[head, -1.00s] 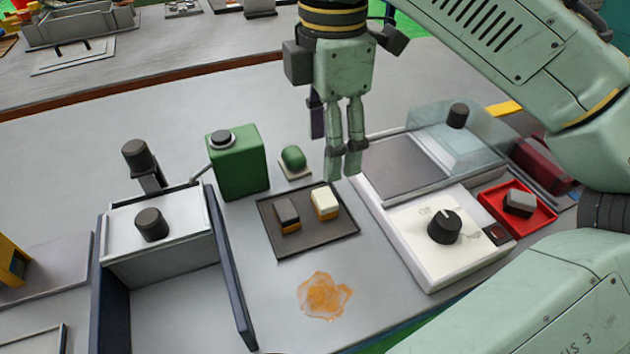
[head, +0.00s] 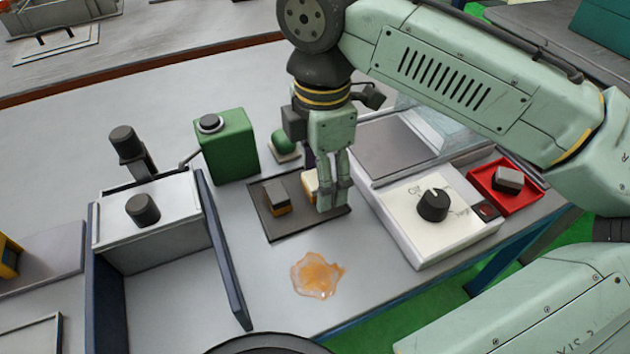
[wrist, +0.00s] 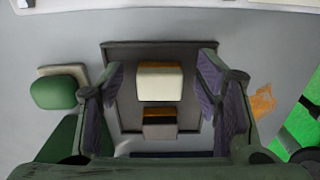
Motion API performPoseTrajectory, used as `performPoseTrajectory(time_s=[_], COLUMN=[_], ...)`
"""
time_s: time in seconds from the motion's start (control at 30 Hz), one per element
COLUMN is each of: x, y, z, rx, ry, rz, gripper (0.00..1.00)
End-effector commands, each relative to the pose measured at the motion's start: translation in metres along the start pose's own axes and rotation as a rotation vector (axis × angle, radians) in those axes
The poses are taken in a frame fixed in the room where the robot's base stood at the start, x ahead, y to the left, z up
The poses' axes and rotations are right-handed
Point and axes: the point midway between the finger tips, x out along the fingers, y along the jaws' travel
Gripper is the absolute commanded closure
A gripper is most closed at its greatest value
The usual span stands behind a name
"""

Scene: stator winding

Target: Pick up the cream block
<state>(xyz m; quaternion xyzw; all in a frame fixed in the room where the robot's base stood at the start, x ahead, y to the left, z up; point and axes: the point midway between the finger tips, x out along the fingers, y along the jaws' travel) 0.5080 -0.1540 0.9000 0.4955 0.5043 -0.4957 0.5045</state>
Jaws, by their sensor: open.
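The cream block (wrist: 160,83), with an orange-brown lower part, sits on a dark square tray (head: 279,233). In the wrist view my open gripper (wrist: 163,88) has one finger on each side of the cream block, with gaps between. Whether the fingertips are down at the block's height I cannot tell. A dark grey block (head: 275,198) with an orange lower part sits on the same tray; in the wrist view it is just below the cream block.
A green box (head: 227,150) and a green rounded piece on a pad (head: 284,143) stand behind the tray. A white device with a black knob (head: 433,204) is to the right, beside a red tray (head: 515,202). An orange spill (head: 316,274) lies in front.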

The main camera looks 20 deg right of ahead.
Motion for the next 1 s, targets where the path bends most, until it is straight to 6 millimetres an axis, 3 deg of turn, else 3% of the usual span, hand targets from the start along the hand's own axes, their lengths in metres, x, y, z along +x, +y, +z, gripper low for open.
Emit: performPoseTrajectory(time_s=[0.8, 1.0], x=[-0.0004, -0.0006], y=[0.0001, 0.0002], z=[-0.0002, -0.0002], rx=[0.000, 0.000], ry=[0.001, 0.001], rz=[0.000, 0.000], gripper=[0.93, 0.94])
